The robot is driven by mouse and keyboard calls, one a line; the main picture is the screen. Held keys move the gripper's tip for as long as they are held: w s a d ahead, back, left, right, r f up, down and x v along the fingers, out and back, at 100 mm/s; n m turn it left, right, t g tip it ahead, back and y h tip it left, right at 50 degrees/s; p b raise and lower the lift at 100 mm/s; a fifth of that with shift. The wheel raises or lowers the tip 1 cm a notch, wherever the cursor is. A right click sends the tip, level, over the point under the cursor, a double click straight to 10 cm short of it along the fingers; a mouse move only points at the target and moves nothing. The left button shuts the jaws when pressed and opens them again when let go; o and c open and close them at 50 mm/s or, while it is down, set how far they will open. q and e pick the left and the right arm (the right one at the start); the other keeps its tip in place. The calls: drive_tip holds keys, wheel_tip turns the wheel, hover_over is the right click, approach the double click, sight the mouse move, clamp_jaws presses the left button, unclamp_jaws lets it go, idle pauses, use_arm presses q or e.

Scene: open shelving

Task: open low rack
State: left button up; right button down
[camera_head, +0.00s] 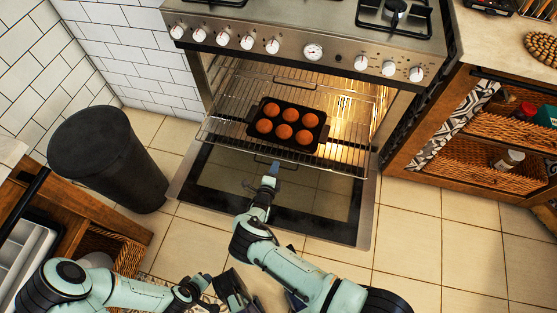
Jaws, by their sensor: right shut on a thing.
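The oven (313,52) stands open, its door (265,195) folded down flat toward me. A wire rack (222,128) sticks out of the oven over the door. A dark muffin tin (287,125) with several orange-brown muffins sits on it. My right gripper (270,170) is at the middle of the rack's front edge and shut on it; the exact contact is small and hard to see. Another wire rack part (262,80) shows farther back inside the lit oven. My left gripper (238,292) is low in the view, away from the oven; its fingers are unclear.
A dark round bin (108,155) stands left of the oven. A wooden counter unit with wicker baskets (480,160) stands at the right. A wooden cabinet with a white tray (25,255) is at lower left. Tiled floor (435,235) is clear at the right front.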

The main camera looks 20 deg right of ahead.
use_arm(q)
drive_tip(key=shift+w+r, duration=0.4)
drive_tip(key=shift+r, duration=0.05)
use_arm(e)
drive_tip(key=shift+v, duration=1.05)
drive_tip(key=shift+f, duration=0.15)
drive_tip(key=c, duration=1.3)
unclamp_jaws()
drive_tip(key=shift+o, duration=0.2)
drive_tip(key=shift+s+a, duration=0.1)
use_arm(q)
drive_tip(key=shift+g+h, duration=0.3)
drive_tip(key=shift+h, duration=0.1)
drive_tip(key=s+d+r+p, duration=0.2)
drive_tip(key=s+r+p, duration=0.1)
drive_tip(key=shift+s+d+r, duration=0.1)
drive_tip(key=shift+s+r, duration=0.05)
drive_tip(key=shift+r, duration=0.1)
use_arm(e)
drive_tip(key=v, duration=1.3)
